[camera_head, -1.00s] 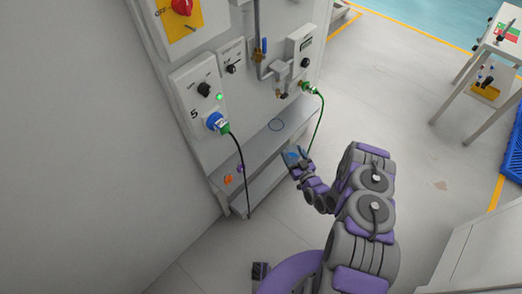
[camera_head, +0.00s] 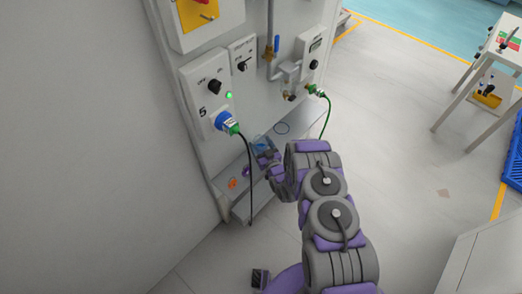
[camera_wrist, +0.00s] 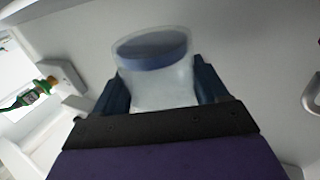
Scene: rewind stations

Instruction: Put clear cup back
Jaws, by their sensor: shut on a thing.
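The clear cup (camera_wrist: 160,85) is a see-through, frosty-looking cup in the wrist view, with a blue band or content showing near its top. My gripper (camera_wrist: 165,90) is shut on it, one dark blue finger on each side. In the head view my gripper (camera_head: 264,158) is over the steel shelf (camera_head: 293,128) of the station, in front of the panel. The cup is too small there to make out clearly. A dark ring mark (camera_head: 282,128) shows on the shelf, to the right of my gripper.
A green connector and hose (camera_head: 318,91) hang at the right. An orange item (camera_head: 232,184) lies at the shelf's left end. A white table (camera_head: 490,60) stands far right.

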